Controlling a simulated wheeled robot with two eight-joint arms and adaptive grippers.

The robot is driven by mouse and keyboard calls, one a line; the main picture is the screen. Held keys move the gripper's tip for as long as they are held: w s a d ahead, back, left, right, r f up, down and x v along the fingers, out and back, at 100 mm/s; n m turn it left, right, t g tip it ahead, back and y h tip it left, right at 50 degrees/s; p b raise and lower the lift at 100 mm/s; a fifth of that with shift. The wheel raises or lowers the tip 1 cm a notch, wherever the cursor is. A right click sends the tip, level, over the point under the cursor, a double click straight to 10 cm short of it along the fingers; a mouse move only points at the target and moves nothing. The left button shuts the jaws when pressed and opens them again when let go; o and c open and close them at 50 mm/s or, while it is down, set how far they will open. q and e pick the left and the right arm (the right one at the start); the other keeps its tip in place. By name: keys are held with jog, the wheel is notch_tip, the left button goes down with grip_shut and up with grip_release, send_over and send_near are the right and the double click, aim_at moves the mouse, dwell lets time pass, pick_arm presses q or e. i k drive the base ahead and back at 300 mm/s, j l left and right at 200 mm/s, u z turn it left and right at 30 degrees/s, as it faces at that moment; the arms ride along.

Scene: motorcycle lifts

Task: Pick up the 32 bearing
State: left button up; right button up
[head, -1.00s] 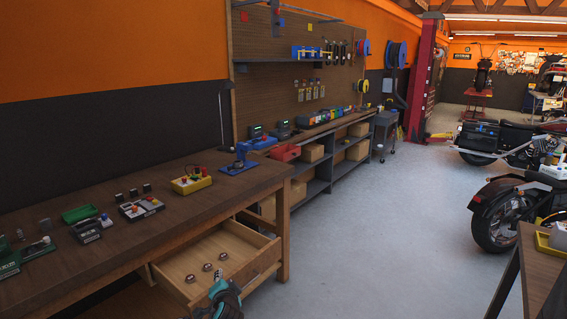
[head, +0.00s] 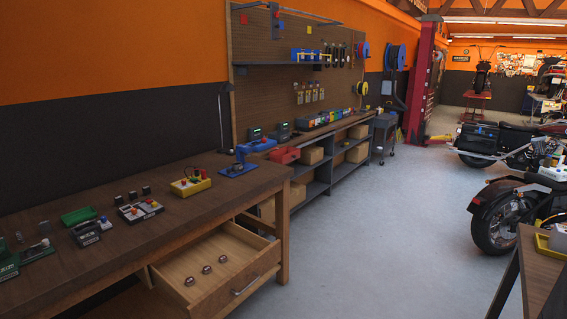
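Three small round bearings lie in a row in the open wooden drawer of the workbench: a near one (head: 190,282), a middle one (head: 207,270) and a far one (head: 222,259). They look alike, and any number on them is too small to read, so I cannot tell which is the 32 bearing. The drawer (head: 262,262) is pulled out, with a handle on its front. Neither of my grippers is in view.
The workbench top (head: 130,250) above the drawer holds a green tray (head: 78,215), a yellow box (head: 190,186) and a blue stand (head: 240,168). Open floor (head: 370,230) lies right of the drawer. A table (head: 540,265) and motorcycles stand at the right.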

aim_at(222, 259)
jog(key=i+j+u, duration=0.1)
jog(key=i, duration=0.5)
jog(key=i+j, duration=0.2)
jog(key=i, duration=0.4)
jog(key=i+j+u, duration=0.15)
jog(key=i, duration=0.45)
jog(key=u, duration=0.6)
